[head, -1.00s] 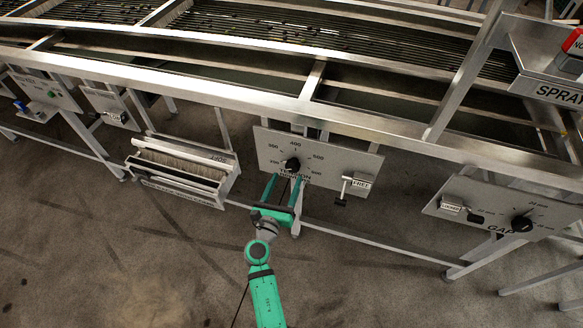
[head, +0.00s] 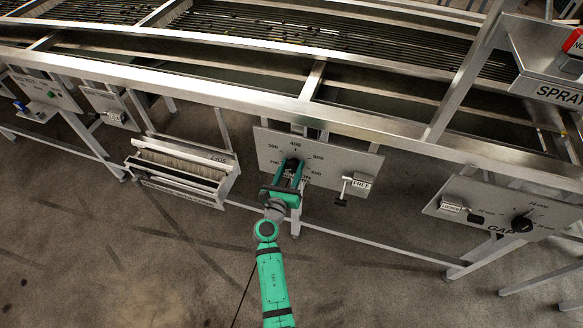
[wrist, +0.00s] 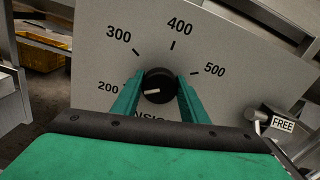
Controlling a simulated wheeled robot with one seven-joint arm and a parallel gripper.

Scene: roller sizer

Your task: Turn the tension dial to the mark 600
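The tension dial is a black round knob (wrist: 159,86) on a grey panel (wrist: 215,45). Its white pointer line points left, close to the 200 mark. The wrist view shows 200, 300, 400 and 500 around it; 600 does not show there, but the head view shows fainter numbers at the panel's lower right. My gripper (head: 291,163) reaches the panel from below. In the wrist view its two green fingers (wrist: 160,82) stand at the left and right sides of the knob and appear to touch it. The fingers partly hide the panel's lower lettering.
A small lever (head: 343,188) with a FREE tag (head: 361,183) is right of the dial on the same panel. The gap panel (head: 505,207) is further right. A slotted metal box (head: 182,172) hangs at left. Bare floor lies in front.

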